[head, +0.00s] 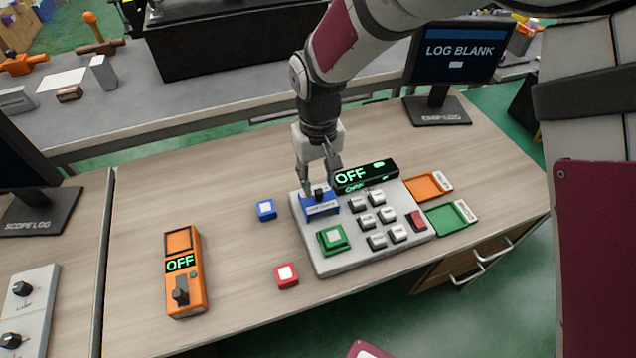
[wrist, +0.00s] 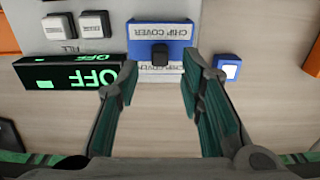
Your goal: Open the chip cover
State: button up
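The chip cover (head: 322,207) is a blue lid with a white label and a small black knob, at the back left corner of the grey tester panel (head: 335,266). It lies closed on the panel. In the wrist view the chip cover (wrist: 177,33) is at the top centre, its black knob (wrist: 160,55) between and just beyond my fingertips. My gripper (head: 318,183) is right above the cover, pointing down; in the wrist view my gripper (wrist: 163,80) is open with nothing between its fingers. Contact with the knob cannot be told.
A black display reading OFF (head: 366,174) stands close to the right of my gripper. A green button (head: 332,239) and several grey keys share the panel. A blue block (head: 266,210), a red block (head: 287,276) and an orange meter (head: 184,270) lie left. Orange and green trays (head: 428,187) sit right.

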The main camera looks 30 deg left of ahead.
aim_at(319, 189)
notch_tip(319, 189, up, 9)
jog(key=shift+r, duration=0.15)
dwell(0.5)
jog(key=d+r+m+t+p, duration=0.1)
jog(key=d+r+m, duration=0.1)
jog(key=d+r, duration=0.75)
jog(key=d+r+m+t+p, duration=0.15)
jog(key=d+r, duration=0.35)
jog(key=d, duration=0.9)
jog(key=s+d+r+m+t, duration=0.1)
jog(key=s+d+m, duration=0.5)
jog(key=s+d, duration=0.9)
jog(key=d+r+p, duration=0.1)
jog(key=d, duration=0.2)
jog(key=shift+d+t, duration=0.2)
jog(key=shift+t, duration=0.15)
jog(key=shift+r, duration=0.15)
